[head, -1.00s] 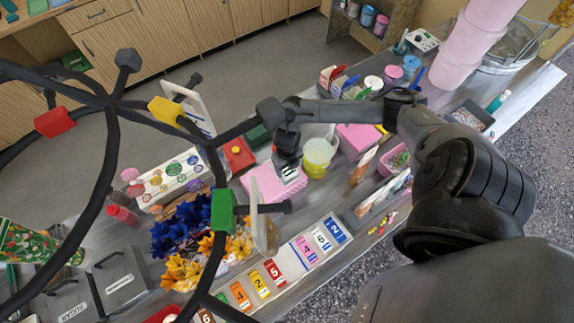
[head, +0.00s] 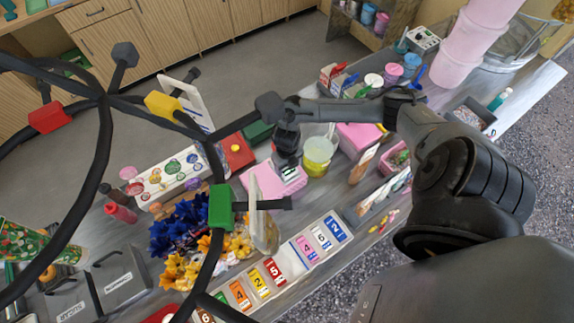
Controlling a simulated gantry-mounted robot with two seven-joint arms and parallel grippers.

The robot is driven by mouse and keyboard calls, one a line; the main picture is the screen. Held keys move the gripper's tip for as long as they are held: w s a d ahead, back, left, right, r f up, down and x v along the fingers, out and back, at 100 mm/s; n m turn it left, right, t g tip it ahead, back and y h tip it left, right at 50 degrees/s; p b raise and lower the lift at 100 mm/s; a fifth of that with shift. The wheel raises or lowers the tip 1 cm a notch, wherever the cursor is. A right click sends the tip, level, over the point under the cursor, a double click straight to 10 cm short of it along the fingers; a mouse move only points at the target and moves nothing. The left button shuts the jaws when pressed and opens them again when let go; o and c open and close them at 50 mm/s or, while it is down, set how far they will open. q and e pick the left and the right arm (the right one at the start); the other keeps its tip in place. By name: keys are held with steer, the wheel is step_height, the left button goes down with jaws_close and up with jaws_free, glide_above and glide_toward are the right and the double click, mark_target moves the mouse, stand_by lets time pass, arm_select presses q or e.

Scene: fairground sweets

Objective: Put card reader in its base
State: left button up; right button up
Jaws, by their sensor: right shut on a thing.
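My right gripper (head: 287,152) points down over the middle of the counter. It is shut on a small dark object with a pale face (head: 290,173), which looks like the card reader; the fingers hide much of it. Its lower end is over or at the edge of a pink slab (head: 262,181); I cannot tell whether they touch. I cannot pick out the reader's base for certain. My left gripper is not in view.
A yellow-green tub (head: 317,155) stands close right of the gripper, and a red box (head: 237,152) to its left. Numbered cards (head: 308,248) lie in front. A black frame with coloured blocks (head: 221,207) crosses the left side. Blue and yellow flowers (head: 183,235) stand behind it.

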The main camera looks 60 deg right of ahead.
steer(key=shift+f+b, duration=0.35)
steer(key=shift+f, duration=0.05)
stand_by(0.4)
steer(key=o, duration=1.2)
steer(key=shift+o, duration=0.9)
step_height(320, 180, up, 9)
steer(key=p, duration=0.8)
